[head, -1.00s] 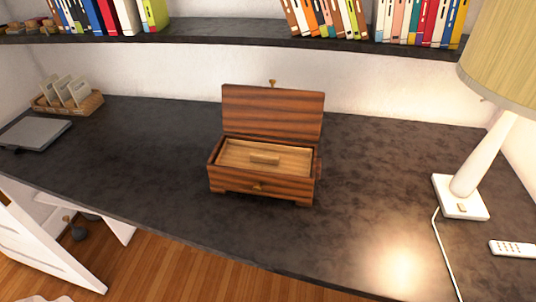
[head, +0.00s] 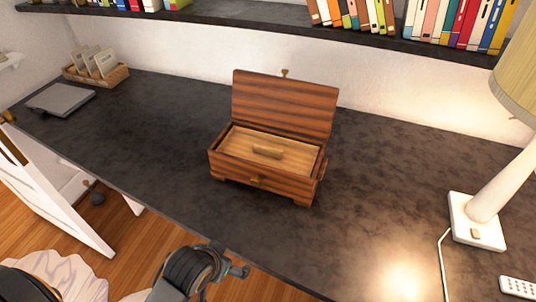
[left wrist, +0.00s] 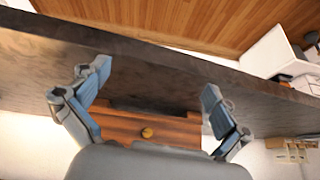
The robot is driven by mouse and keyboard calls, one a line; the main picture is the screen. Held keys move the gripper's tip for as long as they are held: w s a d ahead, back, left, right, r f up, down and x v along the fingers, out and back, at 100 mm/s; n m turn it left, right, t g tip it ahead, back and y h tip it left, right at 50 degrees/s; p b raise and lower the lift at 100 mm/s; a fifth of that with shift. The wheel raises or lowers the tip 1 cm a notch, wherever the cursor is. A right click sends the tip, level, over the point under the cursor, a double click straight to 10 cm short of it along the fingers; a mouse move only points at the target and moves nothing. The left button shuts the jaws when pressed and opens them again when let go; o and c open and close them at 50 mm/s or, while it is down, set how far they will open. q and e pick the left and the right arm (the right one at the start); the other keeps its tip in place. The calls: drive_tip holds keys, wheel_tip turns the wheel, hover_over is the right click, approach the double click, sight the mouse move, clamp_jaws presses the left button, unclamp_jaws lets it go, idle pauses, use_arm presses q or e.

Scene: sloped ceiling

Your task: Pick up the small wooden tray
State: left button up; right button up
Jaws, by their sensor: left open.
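The small wooden tray (head: 293,159) is light wood with a raised block handle (head: 268,152) in its middle. It sits inside the opening of a dark striped wooden box (head: 262,183), whose lid (head: 284,105) stands open at the back. In the left wrist view my left gripper (left wrist: 155,80) is open and empty, its two fingers spread. In the head view a dark arm part of mine is at the bottom edge, short of the box. My right gripper is not in view.
The box stands on a dark desk (head: 390,180) with clear room around it. A lamp (head: 477,219) and a white remote (head: 519,287) are at the right. A closed laptop-like slab (head: 60,98) and a card basket (head: 97,75) are at the left. A bookshelf (head: 300,22) runs above.

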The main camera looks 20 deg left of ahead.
use_arm(q)
drive_tip(key=w+r+t+h, duration=0.1)
drive_tip(key=w+r+t, duration=0.4)
drive_tip(key=w, duration=0.5)
drive_tip(key=w+r+t, duration=0.3)
drive_tip(key=w+r, duration=0.4)
drive_tip(key=w, duration=0.4)
approach(267, 148)
drive_tip(key=w, duration=0.1)
drive_tip(key=w+f+p, duration=0.1)
drive_tip(key=w, duration=0.1)
drive_tip(key=shift+d+f+n, duration=0.1)
drive_tip(key=shift+f+n, duration=0.05)
drive_tip(key=shift+n, duration=0.25)
drive_tip(key=shift+w+f, duration=0.1)
drive_tip(key=shift+w, duration=0.6)
drive_tip(key=p+x, duration=0.1)
drive_tip(key=x, duration=0.2)
drive_tip(key=shift+w, duration=0.15)
drive_tip(key=shift+w+d+f, duration=0.1)
drive_tip(key=shift+w+f, duration=0.2)
drive_tip(key=shift+w, duration=0.25)
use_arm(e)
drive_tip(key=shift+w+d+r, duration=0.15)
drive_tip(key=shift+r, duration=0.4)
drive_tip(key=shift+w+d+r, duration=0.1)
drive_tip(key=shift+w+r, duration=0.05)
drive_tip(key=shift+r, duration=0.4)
